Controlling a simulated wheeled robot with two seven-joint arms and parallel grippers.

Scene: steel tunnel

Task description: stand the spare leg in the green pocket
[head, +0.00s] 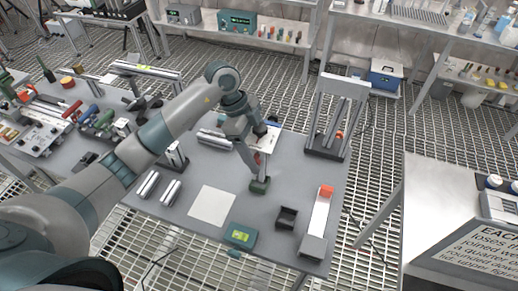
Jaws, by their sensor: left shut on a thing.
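My left gripper (243,133) comes down over the middle of the grey table, shut on a slim grey leg (252,170). The leg hangs below the gripper and leans slightly, its lower end toward the right. A small dark green block (260,186), which looks like the green pocket, sits on the table at the leg's lower end. I cannot tell whether the leg's end is inside it, touching it or just above it. The gripper hides the leg's upper part. My right gripper is not in view.
An upright frame (338,118) stands right. Short silver cylinders (171,191) lie left.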

